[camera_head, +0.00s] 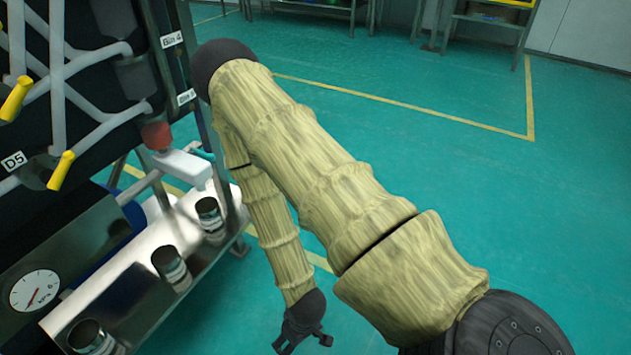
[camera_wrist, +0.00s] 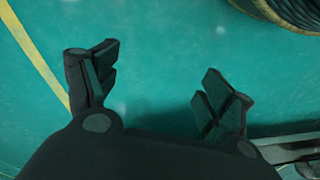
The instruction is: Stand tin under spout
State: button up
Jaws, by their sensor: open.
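Three tins with dark lids and pale bands stand on a shiny metal shelf (camera_head: 133,305) at the left: a far tin (camera_head: 209,215), a middle tin (camera_head: 172,268) and a near tin (camera_head: 91,338). I cannot tell for sure which part of the machine is the spout; a white block (camera_head: 183,168) with a red part (camera_head: 157,135) sticks out above the shelf. My gripper (camera_head: 303,337) hangs low over the floor, right of the shelf and apart from the tins. In the wrist view my gripper (camera_wrist: 156,85) is open, with only floor between its fingers.
The machine's dark panel with grey pipes (camera_head: 58,85), yellow handles (camera_head: 61,170) and a dial gauge (camera_head: 35,291) rises at the left. The green floor (camera_head: 440,160) is clear at the right. Benches (camera_head: 488,25) stand far back.

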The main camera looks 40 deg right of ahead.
jog(key=s+f+g+h, duration=0.1)
jog(key=s, duration=0.6)
jog(key=shift+s+f+m, duration=0.15)
jog(key=shift+f+m, duration=0.1)
jog(key=shift+m, duration=0.05)
jog(key=shift+d, duration=0.1)
dwell(0.6)
